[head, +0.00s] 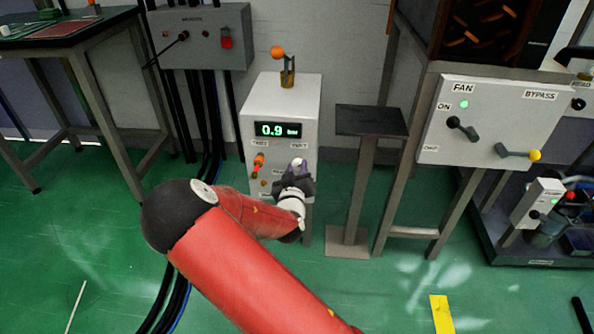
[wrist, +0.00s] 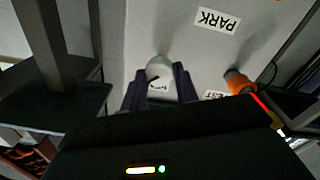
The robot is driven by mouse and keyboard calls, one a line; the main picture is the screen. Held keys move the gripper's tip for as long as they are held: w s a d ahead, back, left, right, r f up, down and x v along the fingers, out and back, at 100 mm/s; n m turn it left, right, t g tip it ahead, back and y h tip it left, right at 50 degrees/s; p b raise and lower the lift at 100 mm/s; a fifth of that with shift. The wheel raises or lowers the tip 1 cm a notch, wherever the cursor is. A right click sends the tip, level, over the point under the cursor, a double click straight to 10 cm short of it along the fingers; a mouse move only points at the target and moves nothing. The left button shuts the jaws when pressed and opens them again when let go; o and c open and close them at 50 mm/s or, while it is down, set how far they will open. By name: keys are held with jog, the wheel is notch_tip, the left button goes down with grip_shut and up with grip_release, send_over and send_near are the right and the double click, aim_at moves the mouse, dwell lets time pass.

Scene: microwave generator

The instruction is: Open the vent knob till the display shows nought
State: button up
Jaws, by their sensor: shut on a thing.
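The display (head: 278,130) on the front of the pale grey cabinet (head: 258,102) reads 0.9, with a small unit beside it. Below it on the right, under a small label that seems to read VENT, is the pale vent knob (head: 298,162). My gripper (head: 296,180) is at this knob. In the wrist view the rounded pale knob (wrist: 159,69) sits between the two dark fingers of my gripper (wrist: 158,88), which are shut on it. The fingers and gripper body hide part of the knob, so its turn angle is unclear.
An orange-tipped control (head: 259,160) is left of the vent knob; it also shows in the wrist view (wrist: 238,82). An orange-ball lever (head: 279,53) stands on the cabinet top. A dark-topped stand (head: 371,121) is close on the right. A fan and bypass panel (head: 490,122) is farther right.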

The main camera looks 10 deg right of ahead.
jog(key=n, duration=0.3)
jog(key=shift+a+n, duration=0.1)
jog(key=shift+n, duration=0.2)
jog(key=shift+f+n, duration=0.1)
jog(key=shift+n, duration=1.7)
jog(key=o, duration=1)
jog(key=v, duration=0.7)
jog(key=shift+s+a, duration=0.1)
jog(key=shift+s, duration=0.25)
